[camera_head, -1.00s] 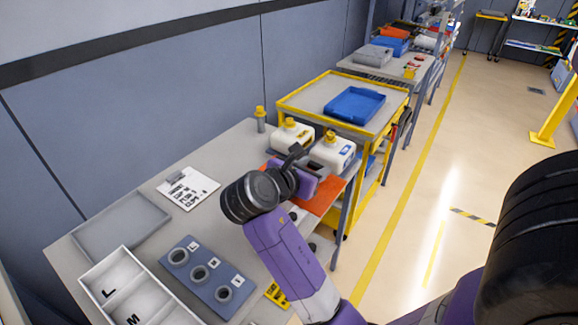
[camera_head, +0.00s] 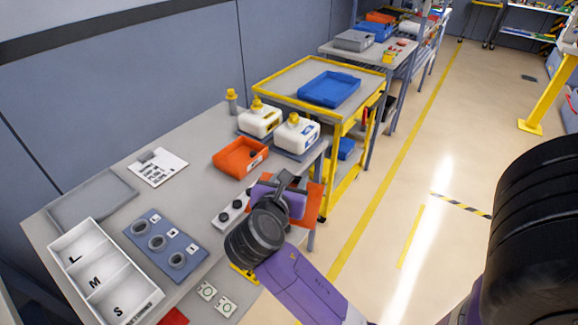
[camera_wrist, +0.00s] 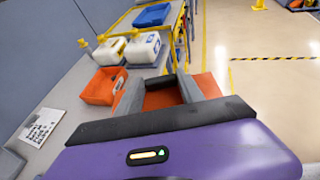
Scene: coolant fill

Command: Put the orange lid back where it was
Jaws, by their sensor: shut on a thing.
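My gripper (camera_head: 284,182) is at the right edge of the near workbench and is shut on the orange lid (camera_head: 314,200). In the wrist view my two grey fingers (camera_wrist: 160,93) close around a dark part, which may be the lid's handle. The flat orange lid (camera_wrist: 208,84) spreads out beyond and beside them. Part of the lid is hidden behind the gripper. An open orange bin (camera_head: 238,165) stands on the bench, left of and beyond the gripper, apart from the lid. The bin (camera_wrist: 98,92) also shows left of the fingers in the wrist view.
A strip with black knobs (camera_head: 231,212) lies close left of my gripper. A ring holder (camera_head: 165,243), a compartment box (camera_head: 62,245) and a paper sheet (camera_head: 158,167) lie further left.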

